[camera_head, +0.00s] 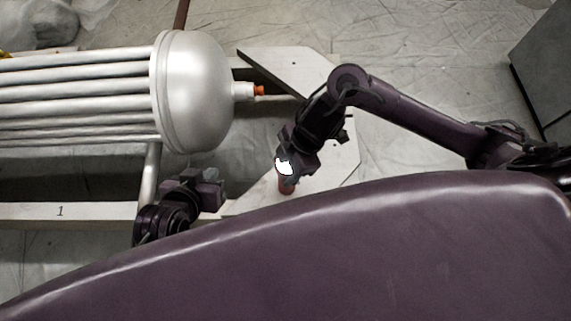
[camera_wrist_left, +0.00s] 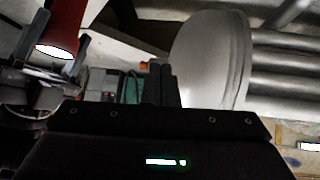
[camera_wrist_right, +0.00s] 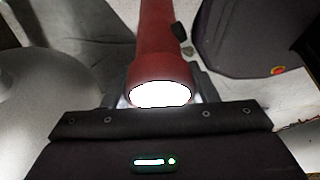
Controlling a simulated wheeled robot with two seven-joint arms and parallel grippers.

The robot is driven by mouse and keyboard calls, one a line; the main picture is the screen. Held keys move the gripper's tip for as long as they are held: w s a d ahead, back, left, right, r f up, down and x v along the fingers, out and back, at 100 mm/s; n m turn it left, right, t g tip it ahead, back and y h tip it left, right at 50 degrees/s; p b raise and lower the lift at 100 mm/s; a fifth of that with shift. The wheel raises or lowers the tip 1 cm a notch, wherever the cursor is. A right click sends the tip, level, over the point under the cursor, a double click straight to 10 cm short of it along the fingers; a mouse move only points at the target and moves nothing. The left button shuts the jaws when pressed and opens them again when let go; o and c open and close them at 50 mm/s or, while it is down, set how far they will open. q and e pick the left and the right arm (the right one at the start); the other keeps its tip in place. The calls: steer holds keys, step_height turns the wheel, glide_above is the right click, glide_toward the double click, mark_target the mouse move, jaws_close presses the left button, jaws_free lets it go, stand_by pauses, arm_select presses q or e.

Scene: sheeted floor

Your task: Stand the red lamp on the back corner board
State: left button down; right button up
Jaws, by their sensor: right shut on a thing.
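The red lamp (camera_head: 286,187) is in my right gripper (camera_head: 287,172), lit white lens facing up toward my head. It fills the right wrist view (camera_wrist_right: 165,50) between the fingers. It also shows in the left wrist view (camera_wrist_left: 66,22). In the head view it is over the near corner board (camera_head: 338,160); I cannot tell whether it touches. The back corner board (camera_head: 288,68) is bare at the far side of the frame, beyond my right arm. My left gripper (camera_head: 214,195) is empty left of the lamp, its fingers (camera_wrist_left: 163,84) together.
A silver tank (camera_head: 195,90) with pipes and an orange-tipped nozzle (camera_head: 259,90) lies left of the boards. A white beam (camera_head: 80,212) marked 1 runs at the near left. A grey box (camera_head: 545,65) stands far right.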

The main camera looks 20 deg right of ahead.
steer(key=o, duration=1.4)
steer(key=shift+c, duration=0.2)
arm_select(q)
steer(key=shift+w+r, duration=0.2)
arm_select(e)
steer(key=shift+d+r, duration=0.1)
steer(key=shift+r, duration=0.2)
steer(key=p+v, duration=0.1)
steer(key=v, duration=0.2)
steer(key=shift+p, duration=0.3)
arm_select(q)
steer(key=s+a+f+g+y+p, duration=0.3)
steer(key=s+a+g, duration=0.2)
steer(key=s+a, duration=0.1)
steer(key=shift+n, duration=0.4)
arm_select(e)
steer(key=v, duration=0.8)
steer(key=shift+r, duration=0.2)
